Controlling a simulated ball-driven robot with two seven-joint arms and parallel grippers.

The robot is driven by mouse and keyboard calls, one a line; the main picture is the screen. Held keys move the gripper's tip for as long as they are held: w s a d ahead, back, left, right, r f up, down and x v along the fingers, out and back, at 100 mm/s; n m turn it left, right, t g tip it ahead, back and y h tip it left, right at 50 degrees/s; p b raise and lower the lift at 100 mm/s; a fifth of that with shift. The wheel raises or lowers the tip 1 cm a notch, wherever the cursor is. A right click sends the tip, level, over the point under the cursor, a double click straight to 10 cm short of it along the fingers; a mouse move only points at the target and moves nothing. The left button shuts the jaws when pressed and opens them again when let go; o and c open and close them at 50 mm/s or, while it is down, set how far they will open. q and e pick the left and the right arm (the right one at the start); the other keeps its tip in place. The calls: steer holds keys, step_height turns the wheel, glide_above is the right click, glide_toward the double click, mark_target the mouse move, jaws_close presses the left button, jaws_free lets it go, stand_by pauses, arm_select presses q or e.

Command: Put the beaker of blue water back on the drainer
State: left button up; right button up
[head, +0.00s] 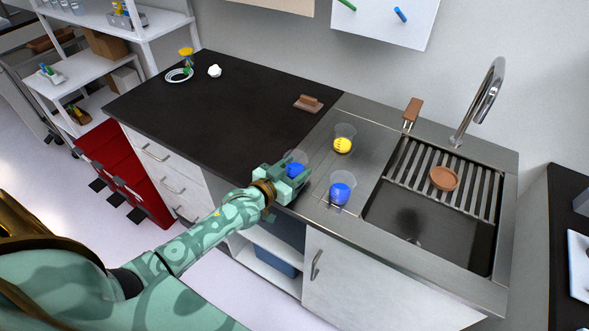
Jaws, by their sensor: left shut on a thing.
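My left gripper (289,182) is shut on a clear beaker of blue water (294,167). The fingers hide part of this beaker, and it looks about upright. It shows over the front edge where the black worktop meets the steel drainer (368,172); I cannot tell its height or whether it touches anything. A second beaker with blue liquid (341,188) stands on the drainer near its front, right of my gripper. A beaker with yellow liquid (343,140) stands farther back on the drainer. My right gripper is not in view.
The sink (415,225) lies right of the drainer, with dark slats (470,186) across its back and a brown round dish (444,178) on them. A tall tap (482,103) and a brown-handled thing (412,111) stand behind. The black worktop (235,110) is mostly clear.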

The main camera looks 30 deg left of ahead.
arm_select(q)
steer(key=shift+f, duration=0.2)
steer(key=o, duration=1.4)
steer(key=shift+c, duration=0.2)
steer(key=shift+r, duration=0.25)
steer(key=p+v, duration=0.2)
steer(key=v, duration=1)
